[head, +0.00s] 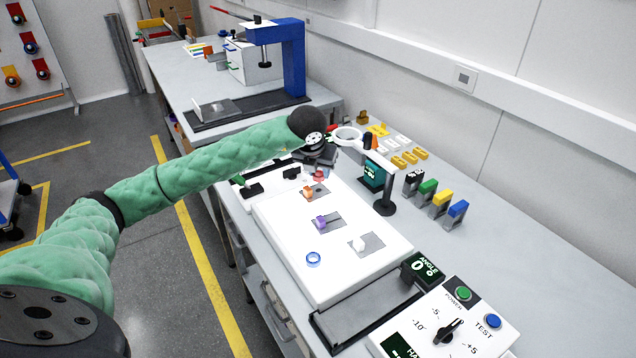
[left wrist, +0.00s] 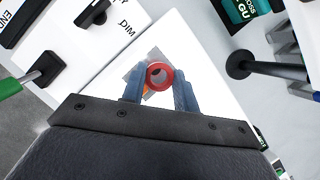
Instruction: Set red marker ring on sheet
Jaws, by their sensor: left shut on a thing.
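The red marker ring (head: 319,175) is held at my left gripper (head: 318,168), over the far end of a glowing white light panel (head: 285,225). In the left wrist view the red ring (left wrist: 168,79) sits between the two blue-grey fingers of my left gripper (left wrist: 158,92), which is shut on it. Grey sheets lie on the panel: one with an orange piece (head: 308,192), one with a purple piece (head: 321,222), one with a white piece (head: 358,243). In the left wrist view a grey sheet (left wrist: 154,54) shows behind the ring. My right gripper is out of view.
A control box (head: 445,325) and a dark tray (head: 365,312) are at the near end.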

